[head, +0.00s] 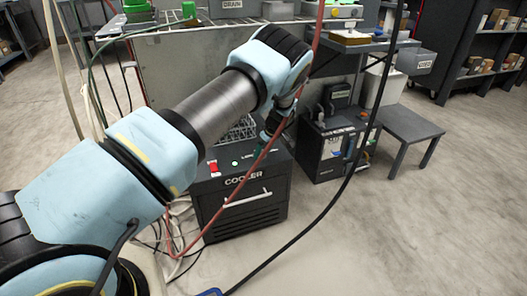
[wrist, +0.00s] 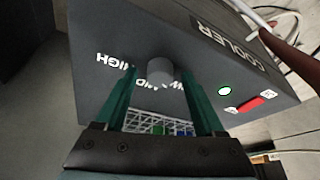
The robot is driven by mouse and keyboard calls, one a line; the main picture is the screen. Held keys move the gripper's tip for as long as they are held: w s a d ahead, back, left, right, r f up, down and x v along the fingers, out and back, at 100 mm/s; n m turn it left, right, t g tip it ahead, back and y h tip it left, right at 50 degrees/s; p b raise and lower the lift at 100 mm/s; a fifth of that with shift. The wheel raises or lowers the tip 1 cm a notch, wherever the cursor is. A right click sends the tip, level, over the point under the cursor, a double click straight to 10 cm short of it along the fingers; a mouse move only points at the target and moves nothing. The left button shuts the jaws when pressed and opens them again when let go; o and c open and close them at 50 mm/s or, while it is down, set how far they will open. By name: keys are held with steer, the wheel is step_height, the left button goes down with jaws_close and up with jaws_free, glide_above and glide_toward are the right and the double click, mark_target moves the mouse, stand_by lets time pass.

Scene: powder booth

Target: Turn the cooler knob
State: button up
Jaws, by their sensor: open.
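The cooler (head: 241,213) is a black box with a white handle on its front, standing on the floor below the bench. My gripper (head: 268,134) reaches down over the right part of its top panel. The knob is hard to make out in the head view. In the wrist view the cooler (wrist: 205,55) appears upside down, and its grey round knob (wrist: 160,70) shows between the tips of my two teal fingers (wrist: 159,78). The fingers are open, with a visible gap on each side of the knob. HIGH is readable left of the knob; MID and the label at right are partly hidden.
A red switch (head: 213,167) and a lit green lamp (head: 235,162) sit on the cooler's panel. A red hose (head: 262,155) and a black cable (head: 345,185) hang in front. A black machine (head: 331,140) and a grey stool (head: 408,130) stand at right.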

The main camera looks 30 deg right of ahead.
jaws_close()
stand_by(0.5)
steer(key=shift+r, duration=0.1)
steer(key=m+h, duration=0.1)
steer(key=m, duration=0.2)
steer(key=m+h, duration=0.1)
steer(key=m, duration=0.1)
steer(key=shift+a+m+p, duration=0.2)
steer(key=shift+m+p, duration=0.2)
steer(key=m+h, duration=0.1)
steer(key=m, duration=0.2)
steer(key=m+g+h, duration=0.1)
steer(key=m, duration=0.2)
steer(key=shift+w+a+h, duration=0.15)
steer(key=shift+w+h, duration=0.05)
steer(key=shift+h, duration=0.1)
steer(key=m+g, duration=0.1)
steer(key=m, duration=0.2)
steer(key=m+g+h+b, duration=0.1)
steer(key=m, duration=0.2)
steer(key=shift+w+m, duration=0.15)
steer(key=shift+m, duration=0.15)
steer(key=m+g+b, duration=0.2)
steer(key=m+b, duration=0.1)
steer(key=m, duration=0.2)
steer(key=shift+a+m+b, duration=0.1)
steer(key=shift+m+b, duration=0.2)
